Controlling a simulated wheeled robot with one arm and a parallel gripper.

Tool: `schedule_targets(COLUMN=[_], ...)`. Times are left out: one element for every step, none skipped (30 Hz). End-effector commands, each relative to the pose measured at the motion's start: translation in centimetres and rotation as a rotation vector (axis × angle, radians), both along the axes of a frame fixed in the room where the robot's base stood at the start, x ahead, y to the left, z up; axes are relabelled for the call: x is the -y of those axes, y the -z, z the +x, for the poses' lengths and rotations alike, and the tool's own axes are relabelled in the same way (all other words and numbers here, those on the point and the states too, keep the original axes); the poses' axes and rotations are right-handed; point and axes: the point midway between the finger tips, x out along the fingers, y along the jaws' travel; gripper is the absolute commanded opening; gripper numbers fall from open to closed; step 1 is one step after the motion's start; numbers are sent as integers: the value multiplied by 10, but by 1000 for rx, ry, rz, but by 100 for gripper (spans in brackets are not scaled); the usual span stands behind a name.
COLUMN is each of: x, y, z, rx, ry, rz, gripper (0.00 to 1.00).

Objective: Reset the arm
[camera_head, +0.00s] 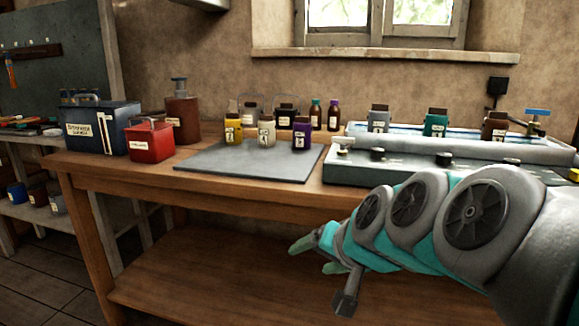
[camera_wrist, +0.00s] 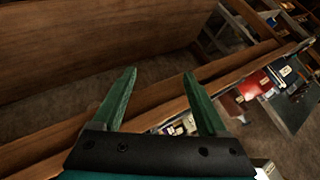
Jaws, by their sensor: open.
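My gripper (camera_head: 314,254) is in front of the workbench (camera_head: 230,187), below the level of its top, at the lower middle right of the head view. Its two green fingers are apart with nothing between them. In the wrist view my gripper (camera_wrist: 160,92) also shows open and empty, with the bench's wood and the floor beyond it. My arm comes in from the right edge of the head view, bent and folded low in front of the bench.
A grey mat (camera_head: 240,164) on the bench holds yellow, cream and purple containers. A red box (camera_head: 150,142) and a blue box (camera_head: 102,129) stand at left. A grey machine (camera_head: 420,168) carries several containers at right. The lower shelf (camera_head: 200,287) looks bare.

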Motion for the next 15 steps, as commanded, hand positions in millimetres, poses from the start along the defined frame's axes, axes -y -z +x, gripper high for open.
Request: schedule_targets(x=[4, 7, 12, 17, 22, 30, 37, 43, 53, 59, 66, 75, 81, 86, 92], y=[27, 43, 62, 76, 90, 107, 119, 129, 140, 147, 154, 161, 165, 168, 172], z=[-20, -34, -52, -67, -82, -102, -119, -133, -153, -166, -179, -196, -207, -216, -228], rx=[-75, -123, -184, -233, -284, -349, -401, -446, -509, -550, -589, -642, -675, -704, -739], ry=[-37, -62, -93, -115, -137, -165, -186, -203, -226, -241, -254, -271, -281, -290, -301], rz=[-50, -81, -123, -154, -184, -224, -251, -280, -314, -338, -360, -387, -405, -420, -438], gripper=[76, 76, 76, 76, 76, 76, 76, 76, 76, 76, 76, 76, 76, 76, 76])
